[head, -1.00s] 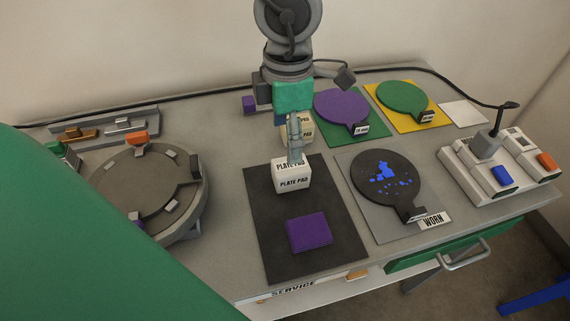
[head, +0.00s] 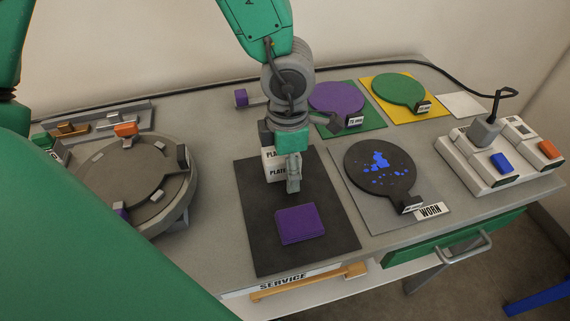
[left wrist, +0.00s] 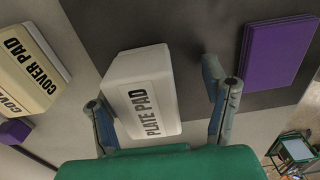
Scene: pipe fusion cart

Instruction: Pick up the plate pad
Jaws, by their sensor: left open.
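The plate pad (head: 273,174) is a white block with black PLATE PAD lettering on the rear part of the black mat (head: 255,240). My left gripper (head: 293,186) is open at the pad, and its finger hides the pad's right part in the head view. In the left wrist view the plate pad (left wrist: 143,92) shows between the two spread fingers of the left gripper (left wrist: 160,98). A gap shows between the pad and the right-hand finger; I cannot tell whether the left-hand finger touches it. My right gripper is not in view.
A purple square pad (head: 300,224) lies in front on the mat. Cream cover pad blocks (left wrist: 25,75) stand nearby. A blue-stained black disc (head: 381,170) lies to the right, with purple (head: 337,98) and green discs (head: 400,92) behind. A round grey fixture (head: 135,185) stands left.

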